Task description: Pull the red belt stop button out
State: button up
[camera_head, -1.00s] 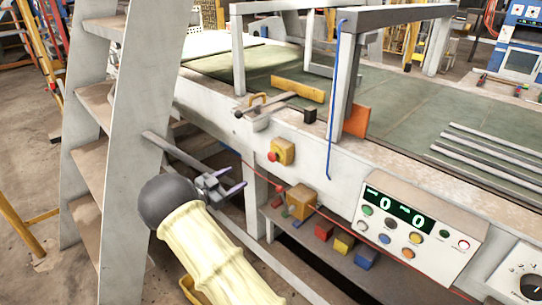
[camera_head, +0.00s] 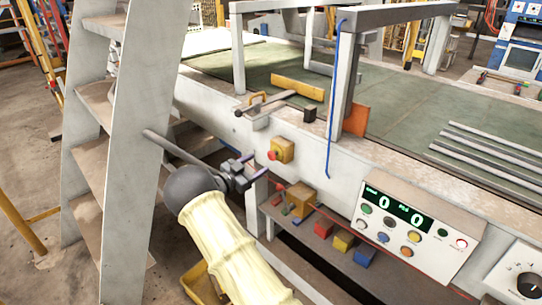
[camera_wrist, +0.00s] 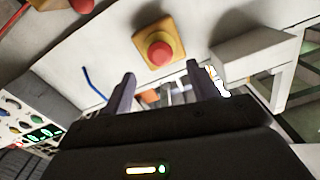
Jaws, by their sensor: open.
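The red stop button (camera_head: 272,155) sticks out from a yellow box (camera_head: 285,149) on the side of the grey conveyor frame. In the wrist view the round red button (camera_wrist: 159,53) is seen nearly face-on on its yellow box (camera_wrist: 140,43), above the gap between my fingers. My gripper (camera_head: 259,166) is just left of and slightly below the button in the head view. My gripper (camera_wrist: 161,76) is open, its two dark fingers spread wider than the button, with nothing between them. I cannot tell the exact distance from the fingertips to the button.
A grey ladder (camera_head: 135,130) stands close on the left of my arm. A blue cord (camera_head: 333,100) hangs from a post. Below, a shelf holds an orange box (camera_head: 301,199) and several coloured blocks.

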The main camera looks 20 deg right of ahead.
aim_at(270, 157)
jog(key=x, duration=0.8)
jog(key=shift+p, duration=0.35)
jog(key=shift+c, duration=0.5)
grip_shut()
jog(key=shift+s+a+f, duration=0.15)
jog(key=shift+a, duration=0.45)
jog(key=shift+o, duration=0.5)
grip_release()
jog(key=shift+a, duration=0.1)
